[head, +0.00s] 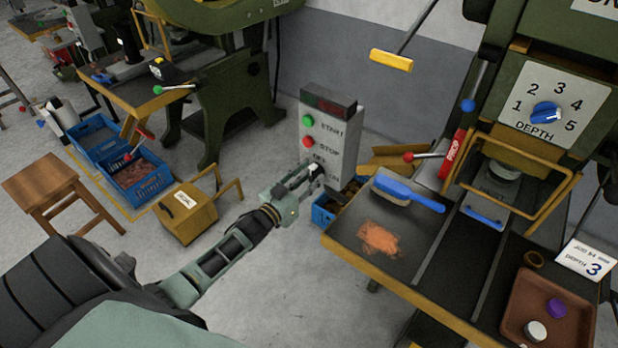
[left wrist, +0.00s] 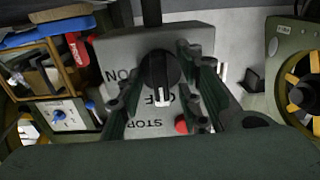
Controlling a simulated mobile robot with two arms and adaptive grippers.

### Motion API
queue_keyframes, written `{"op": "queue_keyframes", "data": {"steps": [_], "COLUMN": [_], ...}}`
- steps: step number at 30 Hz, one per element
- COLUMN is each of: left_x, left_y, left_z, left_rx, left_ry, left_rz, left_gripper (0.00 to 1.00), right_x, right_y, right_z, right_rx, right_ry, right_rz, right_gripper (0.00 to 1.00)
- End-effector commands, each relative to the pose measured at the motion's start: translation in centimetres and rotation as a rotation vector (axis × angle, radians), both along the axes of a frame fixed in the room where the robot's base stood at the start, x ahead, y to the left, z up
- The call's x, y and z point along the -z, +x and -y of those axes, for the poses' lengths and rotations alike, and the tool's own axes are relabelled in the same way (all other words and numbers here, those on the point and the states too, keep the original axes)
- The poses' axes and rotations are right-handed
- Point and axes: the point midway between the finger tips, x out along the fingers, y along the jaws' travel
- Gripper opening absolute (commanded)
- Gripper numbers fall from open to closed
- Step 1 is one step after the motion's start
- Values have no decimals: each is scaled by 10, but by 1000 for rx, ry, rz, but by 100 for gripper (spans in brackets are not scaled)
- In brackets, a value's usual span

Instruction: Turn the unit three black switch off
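A grey control box (head: 328,140) has a green START button (head: 308,120), a red STOP button (head: 308,141) and ON and OFF lettering low on its face. In the left wrist view its black rotary switch (left wrist: 157,68) shows upside down, with a white pointer directed down in the picture at the OFF lettering; ON is to its left. My left gripper (head: 310,178) is at the box's lower face and hides the switch in the head view. In the left wrist view its open fingers (left wrist: 160,90) are on either side of the switch, with gaps visible. My right gripper is not in view.
A work table (head: 345,245) with a blue brush (head: 408,193) and copper scraps is right of the box. A blue crate (head: 324,211) is below the box. A yellow box (head: 186,212) and a wooden stool (head: 48,183) are left.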

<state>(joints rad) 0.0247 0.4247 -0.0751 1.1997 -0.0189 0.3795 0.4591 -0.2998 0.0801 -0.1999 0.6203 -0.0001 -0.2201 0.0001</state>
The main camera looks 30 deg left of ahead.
Motion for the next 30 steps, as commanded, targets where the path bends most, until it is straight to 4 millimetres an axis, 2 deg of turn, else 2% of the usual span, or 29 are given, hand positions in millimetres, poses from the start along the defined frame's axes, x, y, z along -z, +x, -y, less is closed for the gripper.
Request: {"op": "queue_keyframes", "data": {"steps": [5,8,15,21,25,30], "left_x": [0,1,1,1,0,0], "left_y": [-5,-18,-68,-104,-116,-120], "left_z": [-1,-2,-5,-8,-9,-10], "left_rx": [0,0,1,0,0,0], "left_ry": [1,0,1,0,0,0], "left_rz": [0,-1,-2,-3,0,1], "left_gripper": [33,33,33,33,33,33], "right_x": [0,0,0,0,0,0], "right_y": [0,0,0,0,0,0], "right_z": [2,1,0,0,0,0], "right_rx": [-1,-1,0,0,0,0], "right_ry": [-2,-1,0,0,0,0], "right_rz": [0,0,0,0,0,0], "right_gripper": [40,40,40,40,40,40]}}
